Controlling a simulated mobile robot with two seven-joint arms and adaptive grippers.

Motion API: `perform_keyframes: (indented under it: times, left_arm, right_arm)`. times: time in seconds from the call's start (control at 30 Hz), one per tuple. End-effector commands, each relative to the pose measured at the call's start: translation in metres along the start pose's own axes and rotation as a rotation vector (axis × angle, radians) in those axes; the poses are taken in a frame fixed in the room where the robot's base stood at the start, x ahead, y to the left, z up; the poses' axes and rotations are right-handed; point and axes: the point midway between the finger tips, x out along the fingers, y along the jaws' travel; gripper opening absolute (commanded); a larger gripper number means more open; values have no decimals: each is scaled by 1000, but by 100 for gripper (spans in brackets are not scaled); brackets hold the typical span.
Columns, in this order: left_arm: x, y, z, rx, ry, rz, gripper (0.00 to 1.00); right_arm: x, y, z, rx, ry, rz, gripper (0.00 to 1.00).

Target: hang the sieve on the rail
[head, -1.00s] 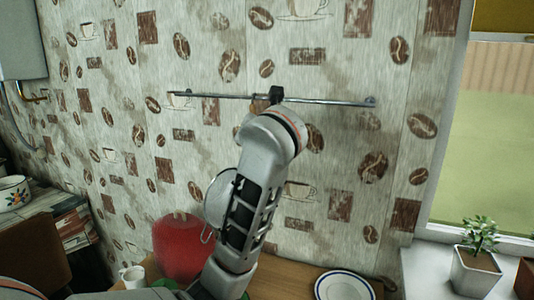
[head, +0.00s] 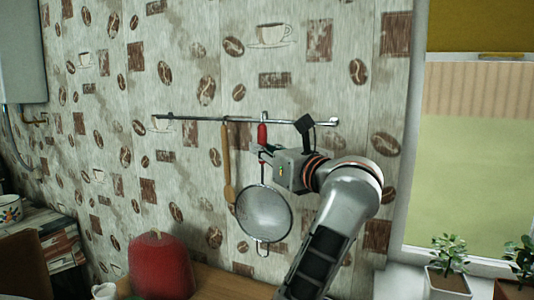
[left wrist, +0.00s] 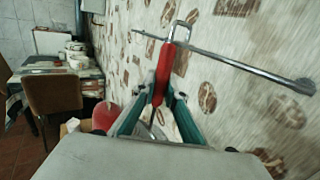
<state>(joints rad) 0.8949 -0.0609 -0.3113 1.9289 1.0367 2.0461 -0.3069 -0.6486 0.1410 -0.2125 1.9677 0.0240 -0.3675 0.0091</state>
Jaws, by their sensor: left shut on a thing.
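The sieve hangs upright from my left gripper (head: 264,152), its round mesh bowl (head: 264,214) below the fingers. Its red handle (head: 262,133) stands up at the rail (head: 195,119) in the head view. In the left wrist view the red handle (left wrist: 164,70) is between the teal fingers of my left gripper (left wrist: 160,101), which is shut on it. The metal loop (left wrist: 181,30) at the handle's top overlaps the rail (left wrist: 235,62). I cannot tell whether the loop is hooked over it. My right gripper is not in view.
A wooden spoon (head: 228,170) hangs from the rail just left of the sieve. A red rounded object (head: 160,265) stands on the counter below. Potted plants (head: 447,275) stand on the windowsill at right. The rail's left part is clear.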

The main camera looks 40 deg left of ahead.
Motion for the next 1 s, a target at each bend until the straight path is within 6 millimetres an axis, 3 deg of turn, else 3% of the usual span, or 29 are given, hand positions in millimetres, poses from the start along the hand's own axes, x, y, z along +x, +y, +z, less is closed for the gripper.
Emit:
perform_keyframes:
  times: [1.0]
  left_arm:
    - [28,-42,-2,0,0,0,0]
  right_arm:
    - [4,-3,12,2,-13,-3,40]
